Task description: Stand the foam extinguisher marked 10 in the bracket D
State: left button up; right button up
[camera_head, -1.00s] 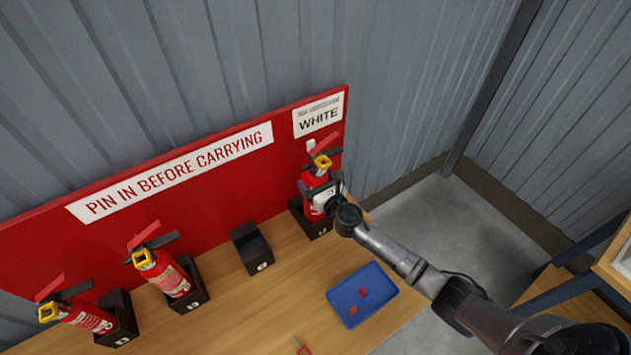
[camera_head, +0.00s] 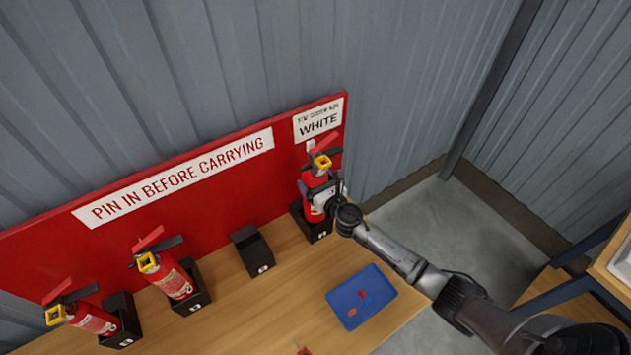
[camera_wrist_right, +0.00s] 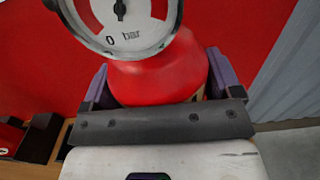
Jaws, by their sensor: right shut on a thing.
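A red extinguisher (camera_head: 311,199) with a black lever and yellow collar stands upright in the black bracket (camera_head: 317,230) at the right end of the bench. My right gripper (camera_head: 328,198) is shut on its body. In the right wrist view the red body (camera_wrist_right: 160,75) lies between the two fingers, with the round gauge above it. The number on this extinguisher does not show, and the bracket's letter is too small to read. My left gripper is not in view.
Two more red extinguishers (camera_head: 172,280) (camera_head: 97,321) stand in brackets on the left. An empty black bracket (camera_head: 252,252) sits between. A blue tray (camera_head: 347,314) with small red pieces lies in front. A red board (camera_head: 215,205) stands behind.

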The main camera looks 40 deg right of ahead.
jog(key=shift+w+r+p, duration=0.1)
jog(key=shift+r+p, duration=0.45)
jog(key=shift+r, duration=0.45)
jog(key=shift+f, duration=0.15)
dwell(0.6)
jog(key=shift+f+b, duration=0.75)
jog(key=shift+b, duration=0.1)
dwell(0.6)
jog(key=shift+f+b, duration=0.75)
jog(key=shift+f, duration=0.25)
dwell(0.4)
